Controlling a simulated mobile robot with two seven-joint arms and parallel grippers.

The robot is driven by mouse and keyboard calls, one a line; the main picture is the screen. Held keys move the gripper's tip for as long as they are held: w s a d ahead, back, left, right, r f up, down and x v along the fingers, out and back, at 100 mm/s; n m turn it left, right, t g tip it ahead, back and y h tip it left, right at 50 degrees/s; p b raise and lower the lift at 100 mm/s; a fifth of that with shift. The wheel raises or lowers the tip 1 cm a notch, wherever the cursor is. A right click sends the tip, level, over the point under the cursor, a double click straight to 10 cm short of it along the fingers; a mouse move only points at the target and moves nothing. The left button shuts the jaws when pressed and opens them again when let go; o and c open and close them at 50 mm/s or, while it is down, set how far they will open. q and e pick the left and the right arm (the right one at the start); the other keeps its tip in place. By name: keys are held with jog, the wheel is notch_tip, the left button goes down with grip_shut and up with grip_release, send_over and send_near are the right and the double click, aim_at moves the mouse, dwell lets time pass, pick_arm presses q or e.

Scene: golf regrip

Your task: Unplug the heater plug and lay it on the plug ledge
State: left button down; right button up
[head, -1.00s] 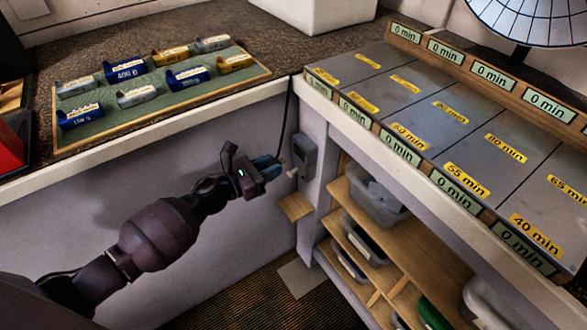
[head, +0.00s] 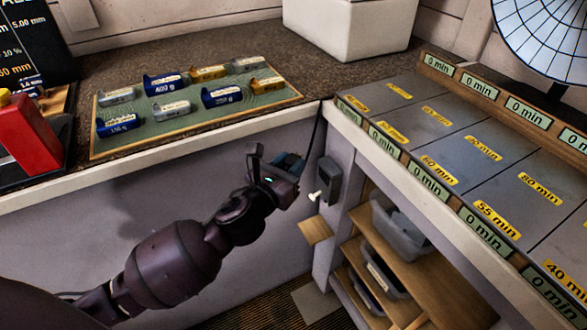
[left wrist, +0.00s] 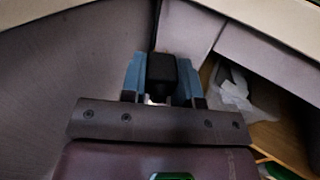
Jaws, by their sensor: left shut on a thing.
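My left gripper (head: 291,164) is shut on the dark heater plug. In the left wrist view, the black plug (left wrist: 161,70) sits between the two blue fingers (left wrist: 134,76). In the head view the plug is mostly hidden by the fingers. The gripper is in the air below the counter edge, left of a dark grey wall box (head: 329,180) that looks like the socket, with a visible gap between them. A small wooden ledge (head: 315,231) sticks out lower down, below and right of the gripper, and looks bare. My right gripper is not in view.
A black cord (head: 316,128) hangs from the counter corner near the gripper. A small white fitting (head: 315,196) is beside the wall box. A wooden shelf unit (head: 430,270) with bins stands at the right. A green mat (head: 270,98) with several labelled holders lies on the counter above.

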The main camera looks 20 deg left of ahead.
pick_arm(q)
jog(key=s+r+n+y, duration=0.15)
jog(key=s+r, duration=0.35)
jog(key=s, duration=0.5)
jog(key=m+g+h+b, duration=0.4)
jog(key=m+h+b, duration=0.4)
jog(key=h+b, duration=0.2)
send_over(307, 233)
jog(key=v, duration=0.2)
jog(key=shift+f, duration=17.65)
jog(key=shift+w+d+f+b, duration=0.6)
jog(key=shift+w+f+b, duration=0.1)
jog(key=shift+w+f, duration=0.15)
jog(key=shift+w+d+f+b, duration=0.3)
jog(key=shift+w+d, duration=0.15)
jog(key=shift+w, duration=0.2)
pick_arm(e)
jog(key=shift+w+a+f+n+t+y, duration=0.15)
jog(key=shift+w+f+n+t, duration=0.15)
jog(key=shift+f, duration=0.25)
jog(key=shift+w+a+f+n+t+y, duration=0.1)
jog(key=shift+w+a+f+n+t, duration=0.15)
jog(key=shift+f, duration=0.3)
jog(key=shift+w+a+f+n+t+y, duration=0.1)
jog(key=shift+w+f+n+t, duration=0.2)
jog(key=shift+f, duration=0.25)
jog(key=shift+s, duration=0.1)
